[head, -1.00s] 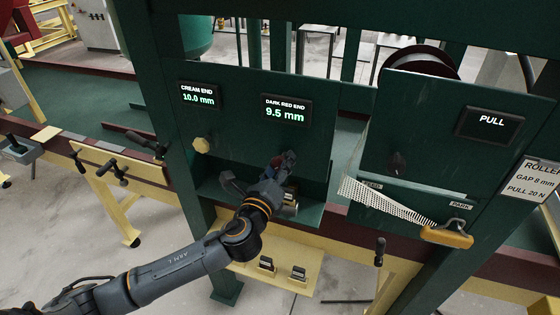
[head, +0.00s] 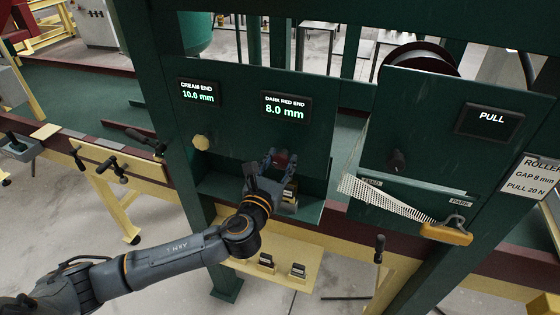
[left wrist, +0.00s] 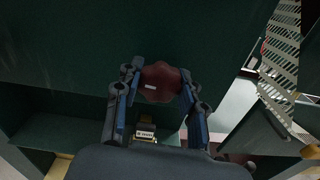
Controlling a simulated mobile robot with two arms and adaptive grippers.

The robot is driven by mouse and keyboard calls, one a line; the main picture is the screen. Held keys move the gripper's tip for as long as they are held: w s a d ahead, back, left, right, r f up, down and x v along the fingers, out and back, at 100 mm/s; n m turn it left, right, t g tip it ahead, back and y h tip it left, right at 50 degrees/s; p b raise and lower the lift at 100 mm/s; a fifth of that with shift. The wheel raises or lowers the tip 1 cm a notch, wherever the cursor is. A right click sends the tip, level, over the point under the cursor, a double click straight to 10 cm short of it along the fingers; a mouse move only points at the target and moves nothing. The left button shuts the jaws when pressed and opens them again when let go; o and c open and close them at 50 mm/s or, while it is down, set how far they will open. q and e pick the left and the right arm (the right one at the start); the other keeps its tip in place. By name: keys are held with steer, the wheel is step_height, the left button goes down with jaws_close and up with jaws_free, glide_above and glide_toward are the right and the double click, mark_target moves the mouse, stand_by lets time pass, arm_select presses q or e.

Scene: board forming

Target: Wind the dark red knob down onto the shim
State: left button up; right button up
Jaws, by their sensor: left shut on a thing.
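The dark red knob (left wrist: 161,82) is on the green panel, between the fingers of my left gripper (left wrist: 160,88) in the left wrist view. In the head view the left gripper (head: 281,158) is at the panel, shut on the knob (head: 281,159). The dark red end display (head: 286,106) reads 8.0 mm. The cream end display (head: 199,93) reads 10.0 mm. A small block with a pale label, perhaps the shim (left wrist: 146,132), sits below the knob; any contact at the rollers is hidden. My right gripper is out of view.
The cream knob (head: 201,142) is to the left on the same panel. Two small dark blocks (head: 298,272) sit on the yellow shelf below. A perforated strip (head: 385,200) and yellow handle (head: 446,233) are to the right. A sign reads gap 8 mm.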

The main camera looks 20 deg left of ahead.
arm_select(q)
steer(key=shift+m, duration=0.4)
steer(key=o, duration=1.2)
steer(key=shift+s, duration=0.1)
steer(key=s, duration=1.1)
steer(key=shift+s+a, duration=0.2)
steer(key=shift+s, duration=0.2)
